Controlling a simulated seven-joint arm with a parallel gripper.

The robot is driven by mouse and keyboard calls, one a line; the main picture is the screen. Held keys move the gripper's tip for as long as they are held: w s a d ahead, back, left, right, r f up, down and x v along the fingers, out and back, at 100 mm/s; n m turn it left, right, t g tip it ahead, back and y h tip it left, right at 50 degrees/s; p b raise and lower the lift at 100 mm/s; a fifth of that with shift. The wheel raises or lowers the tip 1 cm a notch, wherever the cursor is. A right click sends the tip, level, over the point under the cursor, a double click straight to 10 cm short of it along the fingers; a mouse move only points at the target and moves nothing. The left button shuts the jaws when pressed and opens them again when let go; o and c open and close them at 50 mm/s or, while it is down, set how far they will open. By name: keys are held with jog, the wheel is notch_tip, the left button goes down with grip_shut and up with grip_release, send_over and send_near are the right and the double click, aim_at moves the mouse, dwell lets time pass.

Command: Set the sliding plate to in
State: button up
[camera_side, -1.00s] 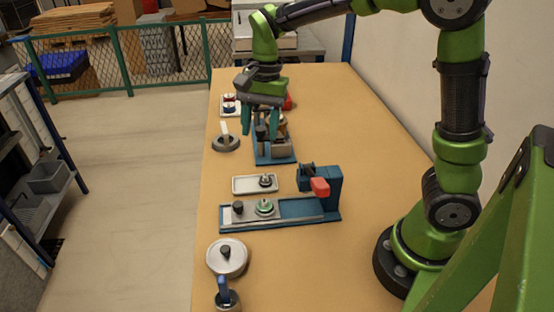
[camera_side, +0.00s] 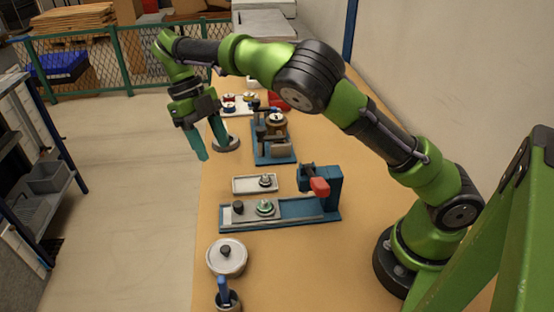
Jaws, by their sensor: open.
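The sliding plate (camera_side: 279,215) is a grey plate on a long blue base (camera_side: 300,219) near the middle of the table. A black knob (camera_side: 238,207) stands at its left end and a round metal piece with a green rim (camera_side: 265,208) sits on it. The plate is toward the left end of the base, away from the blue upright (camera_side: 333,188) with a red handle (camera_side: 320,186) at the right. My gripper (camera_side: 211,150) is open and empty, fingers down, raised near the table's left edge, beyond and left of the plate. It touches nothing that I can see.
A small white tray (camera_side: 241,185) with a metal piece lies just behind the base. Farther back stand a blue fixture (camera_side: 270,157) and a grey round holder (camera_side: 232,146). A lidded pot (camera_side: 227,260) and a cup with a blue handle (camera_side: 222,292) stand in front.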

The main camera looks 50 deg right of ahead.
aim_at(238, 203)
jog(key=x, duration=1.4)
jog(key=shift+s+f, duration=0.1)
jog(key=shift+f, duration=0.25)
jog(key=shift+c, duration=0.3)
grip_shut()
